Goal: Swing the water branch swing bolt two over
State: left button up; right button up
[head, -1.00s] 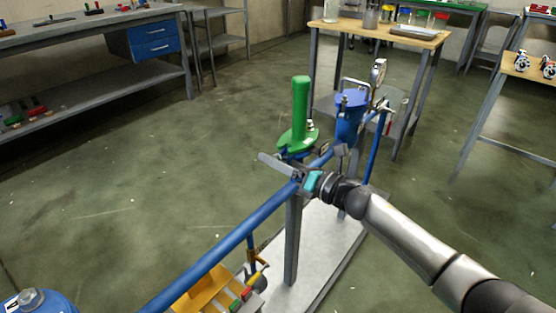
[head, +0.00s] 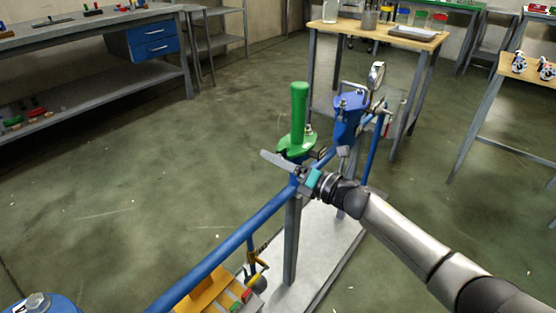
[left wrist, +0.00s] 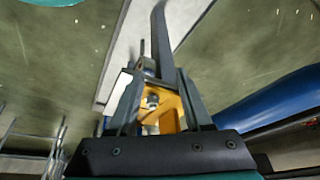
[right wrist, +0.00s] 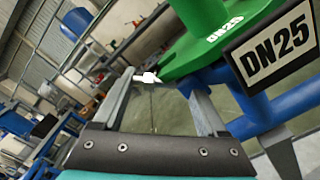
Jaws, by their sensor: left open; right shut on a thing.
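A green handled cover (head: 297,130) marked DN25 sits on the blue pipework. It fills the upper right of the right wrist view (right wrist: 225,40), beside my right gripper's fingers. My right gripper (head: 280,163) is at the near side of the cover, its fingers pointing left. In the right wrist view, a small pale swing bolt (right wrist: 148,77) with a thin stem shows between the fingers; the gripper is shut on it. Which numbered bolt it is cannot be told. My left gripper (left wrist: 160,95) is open, seen only in its own wrist view, with a yellow bracket (left wrist: 165,112) beyond its fingers.
A blue pipe (head: 225,245) runs toward the lower left. A blue vessel with a gauge (head: 348,115) stands behind the cover. A yellow rack (head: 210,292) with coloured parts is below.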

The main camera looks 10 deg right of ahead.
jog(key=o, duration=1.3)
pick_arm(q)
notch_tip(320, 180, down, 8)
jog(key=s+g+p, duration=0.1)
jog(key=s+p, duration=0.1)
jog(key=p, duration=0.1)
jog(key=shift+a+p, duration=0.15)
jog(key=shift+p, duration=0.25)
pick_arm(e)
jog(key=v, duration=1.5)
pick_arm(q)
jog(key=shift+r, duration=0.1)
jog(key=shift+c, duration=0.2)
pick_arm(e)
jog(key=shift+s+d, duration=0.1)
